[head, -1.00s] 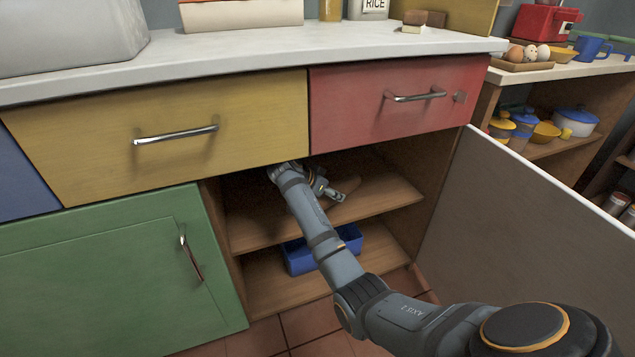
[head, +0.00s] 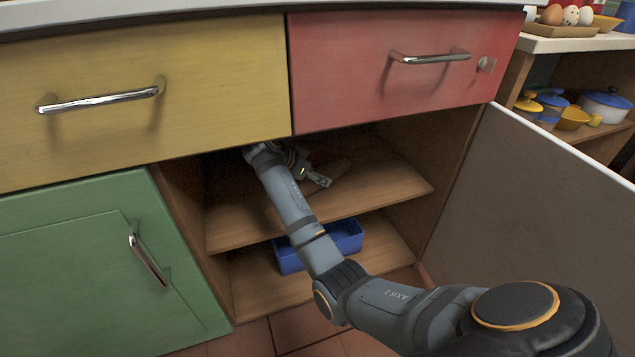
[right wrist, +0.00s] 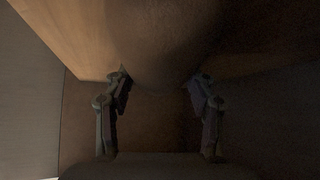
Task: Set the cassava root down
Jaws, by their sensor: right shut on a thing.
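The brown cassava root (head: 338,174) is inside the open cabinet, just over the upper shelf (head: 385,190), partly hidden behind my right gripper. My right gripper (head: 318,177) reaches in under the red drawer and is shut on the root. In the right wrist view the root (right wrist: 160,45) is a dark rounded shape at the top middle, between the two fingers of the gripper (right wrist: 160,88). It is dim there, and I cannot tell whether the root touches the shelf. My left gripper is out of view.
A blue bin (head: 345,236) stands on the lower shelf. The yellow drawer (head: 220,90) and red drawer (head: 350,75) are shut above the opening. The cabinet door (head: 540,190) stands open at the right. The upper shelf looks clear right of the root.

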